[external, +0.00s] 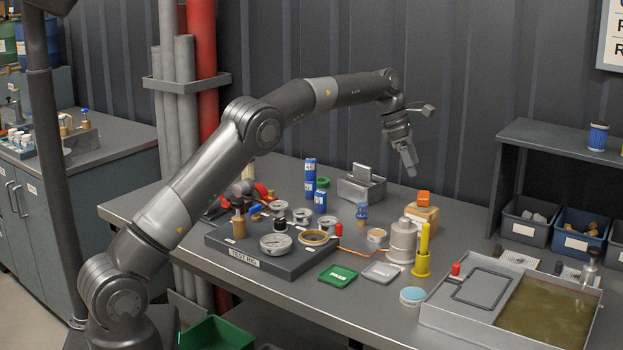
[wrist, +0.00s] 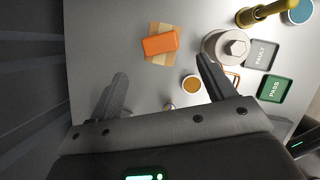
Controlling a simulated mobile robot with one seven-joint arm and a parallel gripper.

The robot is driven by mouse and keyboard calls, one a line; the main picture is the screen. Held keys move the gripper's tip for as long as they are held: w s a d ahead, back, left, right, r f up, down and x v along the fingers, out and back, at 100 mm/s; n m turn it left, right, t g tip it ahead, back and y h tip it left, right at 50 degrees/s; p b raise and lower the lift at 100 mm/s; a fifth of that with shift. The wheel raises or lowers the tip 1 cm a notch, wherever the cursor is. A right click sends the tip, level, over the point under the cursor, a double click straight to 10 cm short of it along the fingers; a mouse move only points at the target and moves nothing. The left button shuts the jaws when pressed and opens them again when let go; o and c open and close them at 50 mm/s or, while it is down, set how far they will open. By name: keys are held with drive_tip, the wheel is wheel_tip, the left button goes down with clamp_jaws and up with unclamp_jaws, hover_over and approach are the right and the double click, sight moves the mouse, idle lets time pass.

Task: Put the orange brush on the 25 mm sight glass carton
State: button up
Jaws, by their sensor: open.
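An orange block-shaped thing (external: 423,197), which looks like the orange brush, rests on top of a tan carton (external: 424,216) near the back of the bench. In the wrist view the orange brush (wrist: 160,42) lies slightly askew on the carton (wrist: 154,61), whose edges show around it. I cannot read a label on the carton. My gripper (external: 410,170) is open and empty, above and slightly left of the brush and apart from it. In the wrist view the fingers of my gripper (wrist: 162,75) are spread wide, with the brush beyond them.
A grey pump-like body (external: 402,240) and yellow cylinder (external: 423,250) stand in front of the carton. A metal box (external: 361,187) is left of it. A green PASS tray (external: 338,275), test rig (external: 270,250) and liquid-filled tank (external: 545,315) occupy the bench.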

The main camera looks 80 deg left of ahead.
drive_tip(key=shift+v, duration=0.9)
drive_tip(key=shift+d, duration=0.1)
drive_tip(key=s+d+r+m+y, duration=0.1)
drive_tip(key=s+d+r+m, duration=0.6)
drive_tip(key=d, duration=0.4)
drive_tip(key=s+d+r+m, duration=0.5)
drive_tip(key=s+d+m, duration=0.2)
drive_tip(key=s+d, duration=0.3)
drive_tip(key=s+d+f+m, duration=0.2)
drive_tip(key=s+d+m, duration=0.6)
drive_tip(key=s+d, duration=0.4)
drive_tip(key=s+d+f+m, duration=0.2)
drive_tip(key=s+f+m, duration=0.2)
drive_tip(key=s, duration=0.3)
drive_tip(key=s+d+f+m+t, duration=0.1)
drive_tip(key=s+d+f+m, duration=0.1)
drive_tip(key=s+f+m, duration=0.3)
drive_tip(key=s, duration=0.3)
drive_tip(key=shift+s+y, duration=0.3)
drive_tip(key=shift+y, duration=0.1)
